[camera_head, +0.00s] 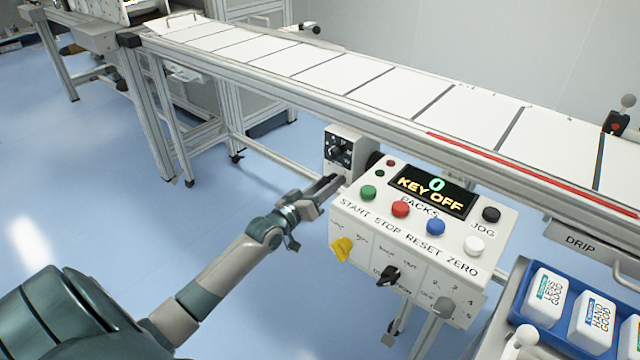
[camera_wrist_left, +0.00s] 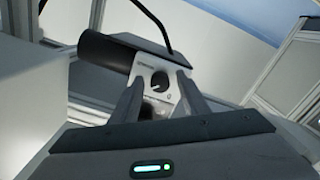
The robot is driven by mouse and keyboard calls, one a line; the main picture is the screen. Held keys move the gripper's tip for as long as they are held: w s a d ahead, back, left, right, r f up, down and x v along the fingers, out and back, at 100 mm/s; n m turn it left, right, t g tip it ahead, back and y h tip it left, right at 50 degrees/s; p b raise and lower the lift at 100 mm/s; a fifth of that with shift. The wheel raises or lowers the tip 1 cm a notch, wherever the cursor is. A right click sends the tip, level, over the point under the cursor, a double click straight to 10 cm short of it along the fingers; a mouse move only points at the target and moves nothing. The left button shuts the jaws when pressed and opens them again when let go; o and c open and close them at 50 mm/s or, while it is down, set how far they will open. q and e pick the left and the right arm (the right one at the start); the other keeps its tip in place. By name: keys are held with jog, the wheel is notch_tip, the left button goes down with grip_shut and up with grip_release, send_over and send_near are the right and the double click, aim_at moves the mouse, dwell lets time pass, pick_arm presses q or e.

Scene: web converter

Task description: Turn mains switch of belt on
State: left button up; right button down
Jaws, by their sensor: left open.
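My left gripper (camera_head: 332,184) is open and empty, just below and in front of the box. In the left wrist view, my two fingers (camera_wrist_left: 158,92) stand on either side of the knob as seen from there. I cannot tell how much gap is left to it. My right gripper is out of view.
The control panel (camera_head: 480,240), with several coloured buttons, stands close right of my left gripper. A black cylinder (camera_wrist_left: 108,47) projects beside the box.

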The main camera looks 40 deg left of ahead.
pick_arm(q)
jog(key=shift+s, duration=0.15)
jog(key=s+a+p, duration=0.1)
jog(key=s, duration=1.6)
jog(key=shift+a, duration=0.15)
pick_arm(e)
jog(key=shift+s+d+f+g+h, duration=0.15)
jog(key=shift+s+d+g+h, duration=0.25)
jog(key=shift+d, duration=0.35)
pick_arm(q)
jog(key=shift+f, duration=0.1)
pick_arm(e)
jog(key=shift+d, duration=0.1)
